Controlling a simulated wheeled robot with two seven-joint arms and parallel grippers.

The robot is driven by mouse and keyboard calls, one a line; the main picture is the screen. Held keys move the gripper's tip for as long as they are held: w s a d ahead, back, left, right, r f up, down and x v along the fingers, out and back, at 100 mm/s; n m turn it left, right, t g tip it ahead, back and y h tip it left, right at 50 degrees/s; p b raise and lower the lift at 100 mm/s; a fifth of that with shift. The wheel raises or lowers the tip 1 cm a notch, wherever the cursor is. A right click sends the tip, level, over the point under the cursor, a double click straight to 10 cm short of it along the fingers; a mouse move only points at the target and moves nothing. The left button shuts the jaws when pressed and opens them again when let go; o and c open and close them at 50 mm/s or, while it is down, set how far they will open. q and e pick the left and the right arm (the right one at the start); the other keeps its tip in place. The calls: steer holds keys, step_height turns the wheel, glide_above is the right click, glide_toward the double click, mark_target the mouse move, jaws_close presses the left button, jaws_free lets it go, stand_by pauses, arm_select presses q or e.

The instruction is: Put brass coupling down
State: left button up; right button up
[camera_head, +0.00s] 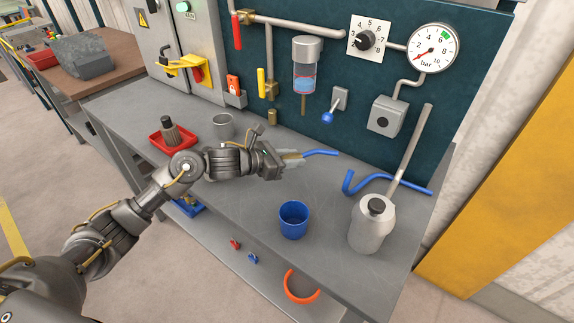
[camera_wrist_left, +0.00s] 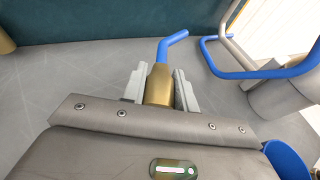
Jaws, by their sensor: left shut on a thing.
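My left gripper (camera_head: 292,160) is shut on the brass coupling, low over the middle of the grey workbench (camera_head: 325,185). In the left wrist view the brass coupling (camera_wrist_left: 159,86) sits between the two grey fingers. In the head view the fingers hide most of it. A bent blue rod or tube (camera_head: 321,153) sticks out past the fingertips; it also shows in the left wrist view (camera_wrist_left: 172,45). I cannot tell whether it is joined to the coupling, or whether the coupling touches the bench. My right gripper is out of view.
A grey cup (camera_head: 223,126) and a red tray (camera_head: 158,142) are to the left. The teal panel (camera_head: 320,125) rises behind.

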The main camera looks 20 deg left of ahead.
mark_target(287, 175)
arm_select(q)
steer(key=shift+w+a+f, duration=0.35)
steer(key=shift+a+f, duration=0.25)
steer(key=shift+f, duration=0.15)
step_height(287, 175, down, 3)
steer(key=shift+w+a+r+p, duration=0.1)
steer(key=shift+a+p, duration=0.05)
steer(key=shift+p, duration=0.85)
steer(key=shift+f, duration=0.35)
